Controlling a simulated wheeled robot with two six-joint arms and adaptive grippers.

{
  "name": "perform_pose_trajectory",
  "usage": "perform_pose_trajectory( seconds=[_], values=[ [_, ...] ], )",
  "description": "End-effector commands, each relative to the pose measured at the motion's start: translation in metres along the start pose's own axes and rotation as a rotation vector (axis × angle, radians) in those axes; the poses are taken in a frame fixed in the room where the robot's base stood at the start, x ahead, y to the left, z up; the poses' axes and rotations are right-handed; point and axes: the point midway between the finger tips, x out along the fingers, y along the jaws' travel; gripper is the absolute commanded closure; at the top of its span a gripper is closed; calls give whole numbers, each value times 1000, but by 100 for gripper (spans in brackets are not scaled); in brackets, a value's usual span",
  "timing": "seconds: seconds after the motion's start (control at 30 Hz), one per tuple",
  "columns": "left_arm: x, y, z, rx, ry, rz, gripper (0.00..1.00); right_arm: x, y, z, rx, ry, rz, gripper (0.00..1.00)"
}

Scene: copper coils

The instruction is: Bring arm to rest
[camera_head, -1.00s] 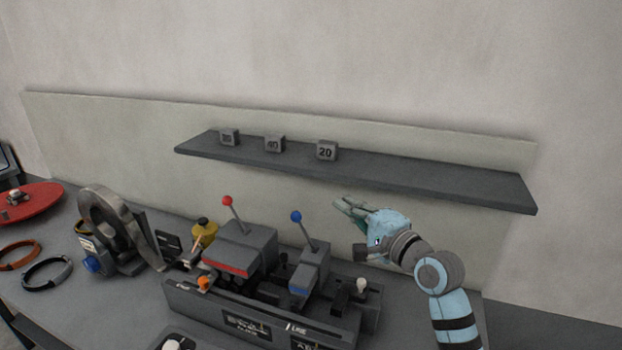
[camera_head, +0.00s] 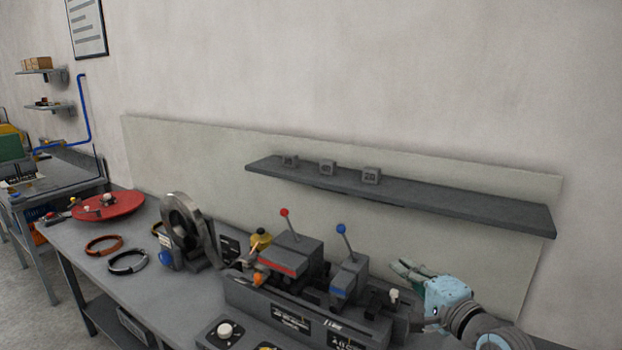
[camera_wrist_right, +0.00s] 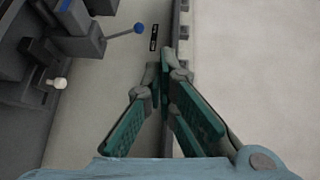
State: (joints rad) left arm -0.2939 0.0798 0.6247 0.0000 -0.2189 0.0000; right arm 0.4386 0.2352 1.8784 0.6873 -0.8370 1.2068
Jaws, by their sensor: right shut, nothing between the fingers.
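My right gripper (camera_head: 402,268) is beside the right end of the bench machine, below the shelf and in front of the pale back panel. In the right wrist view its green-padded fingers (camera_wrist_right: 160,85) come together at the tips with nothing between them. The light blue right arm (camera_head: 452,296) comes in from the lower right. The left gripper is in no view.
The machine (camera_head: 300,310) has a red-knobbed lever (camera_head: 284,213) and a blue-knobbed lever (camera_head: 341,229). A dark shelf (camera_head: 450,203) with small numbered blocks (camera_head: 371,175) hangs above. A red disc (camera_head: 108,206), orange ring (camera_head: 104,245) and black ring (camera_head: 127,262) lie on the bench's left.

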Motion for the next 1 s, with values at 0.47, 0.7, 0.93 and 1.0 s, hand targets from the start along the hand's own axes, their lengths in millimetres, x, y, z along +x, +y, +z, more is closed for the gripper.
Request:
perform_pose_trajectory(
  seconds=[0.47,0.7,0.93,1.0],
  values=[
    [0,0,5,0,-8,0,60,-48,119,38,-342,-51,305,100],
    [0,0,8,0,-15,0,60,-130,215,68,-663,-177,602,100],
    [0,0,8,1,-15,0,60,-237,283,94,-949,-397,892,100],
    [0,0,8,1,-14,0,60,-270,295,100,-1018,-474,968,100]
  ],
)
